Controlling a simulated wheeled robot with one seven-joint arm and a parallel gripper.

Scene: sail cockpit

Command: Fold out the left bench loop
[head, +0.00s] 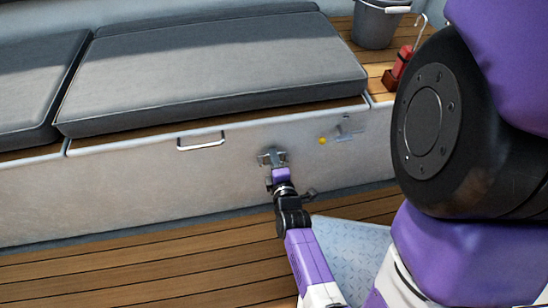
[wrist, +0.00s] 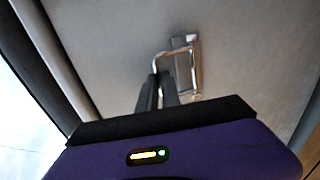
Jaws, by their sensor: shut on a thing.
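The bench loop (wrist: 194,72) is a squarish chrome loop at a small grey plate on the pale bench front, seen in the wrist view. My gripper (wrist: 158,82) has its dark fingers closed around the loop's left side. The loop stands out from the front at an angle; how far it is folded out I cannot tell exactly. In the head view my gripper (head: 272,158) is against the bench front, and its fingers and wrist hide most of the loop.
A chrome handle (head: 200,142) is on the bench front to the left. A yellow knob (head: 322,141) and a grey lever (head: 346,131) are to the right. Grey cushions (head: 210,65) lie on top.

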